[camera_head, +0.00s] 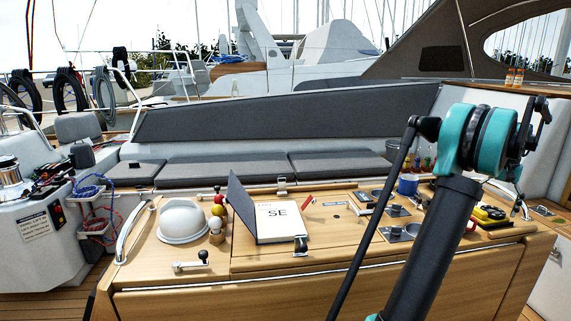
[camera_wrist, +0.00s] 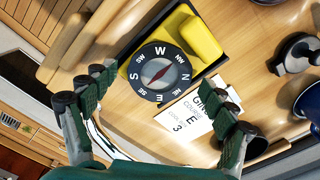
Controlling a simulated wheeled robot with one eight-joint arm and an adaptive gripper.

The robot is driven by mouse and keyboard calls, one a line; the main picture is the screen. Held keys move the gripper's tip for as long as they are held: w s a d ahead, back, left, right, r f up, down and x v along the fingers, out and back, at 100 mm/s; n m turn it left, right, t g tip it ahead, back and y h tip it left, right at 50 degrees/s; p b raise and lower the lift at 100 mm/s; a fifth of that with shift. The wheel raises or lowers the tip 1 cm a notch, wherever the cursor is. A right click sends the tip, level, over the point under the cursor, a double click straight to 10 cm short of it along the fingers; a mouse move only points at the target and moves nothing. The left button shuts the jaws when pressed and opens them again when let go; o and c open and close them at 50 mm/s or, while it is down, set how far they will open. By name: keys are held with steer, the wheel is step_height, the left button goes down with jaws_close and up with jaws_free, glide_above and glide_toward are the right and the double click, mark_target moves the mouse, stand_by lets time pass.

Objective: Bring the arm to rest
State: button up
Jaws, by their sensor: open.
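My arm (camera_head: 427,250) rises from the bottom of the head view and bends at a teal joint (camera_head: 485,138). My gripper is not clear in the head view. In the wrist view my gripper (camera_wrist: 166,88) is open, with one dark green finger at the left and one at the right. Nothing is held between the fingers. A yellow compass (camera_wrist: 190,37) with a black dial lies below, seen between and beyond the fingertips. It also shows in the head view (camera_head: 489,213), on the right of the table.
A printed card (camera_wrist: 203,112) lies beside the compass. Grey-cushioned seats (camera_head: 225,169) stand behind. There is free air above the table's left half.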

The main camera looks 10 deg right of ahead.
step_height(320, 180, up, 12)
step_height(320, 180, down, 11)
steer(key=shift+f, duration=0.6)
steer(key=m, duration=0.6)
steer(key=shift+r+m, duration=0.1)
steer(key=shift+m, duration=0.2)
steer(key=m, duration=0.6)
steer(key=shift+r, duration=3.6)
